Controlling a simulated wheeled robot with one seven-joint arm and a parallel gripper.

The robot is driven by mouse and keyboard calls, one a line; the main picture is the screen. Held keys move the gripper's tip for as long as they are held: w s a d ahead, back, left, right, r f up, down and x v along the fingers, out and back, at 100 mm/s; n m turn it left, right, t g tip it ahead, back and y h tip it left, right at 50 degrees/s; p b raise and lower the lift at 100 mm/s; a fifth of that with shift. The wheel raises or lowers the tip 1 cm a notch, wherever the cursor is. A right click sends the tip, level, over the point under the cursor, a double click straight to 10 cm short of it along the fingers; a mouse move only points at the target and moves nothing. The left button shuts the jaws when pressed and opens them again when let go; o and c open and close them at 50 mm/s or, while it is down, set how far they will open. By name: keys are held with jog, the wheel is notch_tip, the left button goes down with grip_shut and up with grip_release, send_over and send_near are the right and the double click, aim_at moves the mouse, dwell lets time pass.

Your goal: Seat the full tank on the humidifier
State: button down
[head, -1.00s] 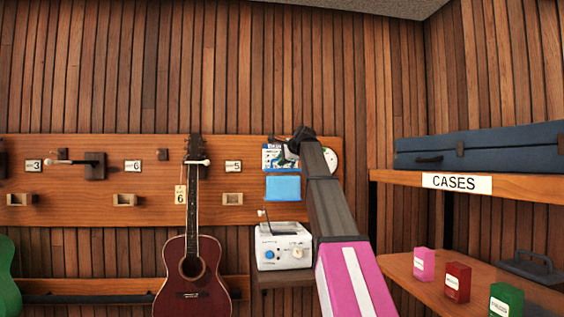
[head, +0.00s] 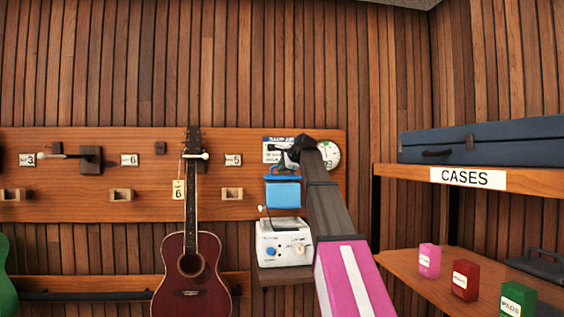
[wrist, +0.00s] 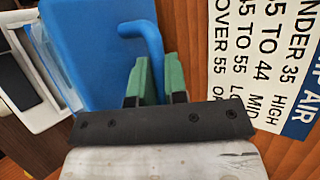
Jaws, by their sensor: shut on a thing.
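The blue tank (head: 283,194) hangs just above the white humidifier (head: 284,246) in the head view. A narrow gap seems to show between them; I cannot tell whether any part touches. My gripper's green fingertips (wrist: 154,82) are shut on the tank's blue handle (wrist: 152,42) in the wrist view.
The humidifier stands on a small wall shelf (head: 285,275). A printed chart (wrist: 275,70) and a round dial (head: 329,155) are on the board behind. The cases shelf (head: 540,182) is at right.

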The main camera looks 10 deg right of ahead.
jog(key=shift+f, duration=3.3)
jog(key=c, duration=1.1)
grip_release()
jog(key=shift+f, duration=0.1)
